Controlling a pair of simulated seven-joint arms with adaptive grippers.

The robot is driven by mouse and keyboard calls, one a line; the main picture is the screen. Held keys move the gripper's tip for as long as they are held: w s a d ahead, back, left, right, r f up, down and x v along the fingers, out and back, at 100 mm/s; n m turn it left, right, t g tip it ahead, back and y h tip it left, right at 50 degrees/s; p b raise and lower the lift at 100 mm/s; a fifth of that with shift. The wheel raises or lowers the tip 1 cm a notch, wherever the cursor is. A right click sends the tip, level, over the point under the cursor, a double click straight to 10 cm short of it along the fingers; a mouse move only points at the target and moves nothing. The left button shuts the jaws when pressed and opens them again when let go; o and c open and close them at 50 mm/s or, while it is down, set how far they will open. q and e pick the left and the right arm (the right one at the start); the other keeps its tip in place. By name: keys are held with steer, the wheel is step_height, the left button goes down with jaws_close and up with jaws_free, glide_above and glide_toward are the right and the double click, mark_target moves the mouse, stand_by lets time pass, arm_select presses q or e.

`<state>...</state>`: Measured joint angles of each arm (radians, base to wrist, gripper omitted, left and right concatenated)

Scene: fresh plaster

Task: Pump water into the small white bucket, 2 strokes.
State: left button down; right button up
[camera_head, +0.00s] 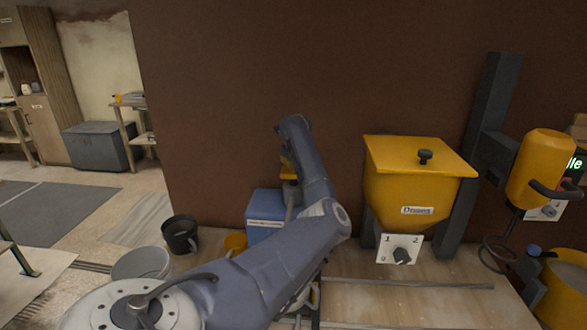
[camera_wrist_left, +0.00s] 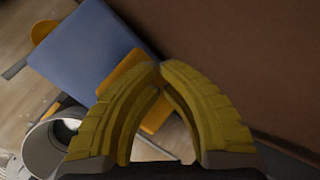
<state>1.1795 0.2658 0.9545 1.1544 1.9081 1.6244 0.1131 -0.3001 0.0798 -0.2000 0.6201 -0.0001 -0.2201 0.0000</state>
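My left gripper (camera_wrist_left: 161,72) is shut in the left wrist view, its yellow fingertips meeting with nothing visible between them. An orange-yellow part (camera_wrist_left: 122,72), perhaps of the pump, lies behind the fingers, on or beside the blue box (camera_wrist_left: 80,50); contact cannot be told. In the head view the gripper (camera_head: 288,168) is partly hidden by my forearm, above and behind the blue box (camera_head: 264,211). A small whitish bucket (camera_wrist_left: 42,150) shows at the lower left of the wrist view. My arm covers that area in the head view. The right gripper is not in view.
A pale grey bucket (camera_head: 141,264) and a black bucket (camera_head: 179,232) stand left of the blue box. A yellow hopper (camera_head: 412,190) with a dial and a yellow machine (camera_head: 538,168) stand on the right. A brown wall (camera_head: 330,70) is close behind.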

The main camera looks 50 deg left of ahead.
arm_select(q)
steer(key=shift+f, duration=1.7)
stand_by(1.6)
steer(key=shift+r, duration=2.95)
steer(key=shift+r, duration=2.5)
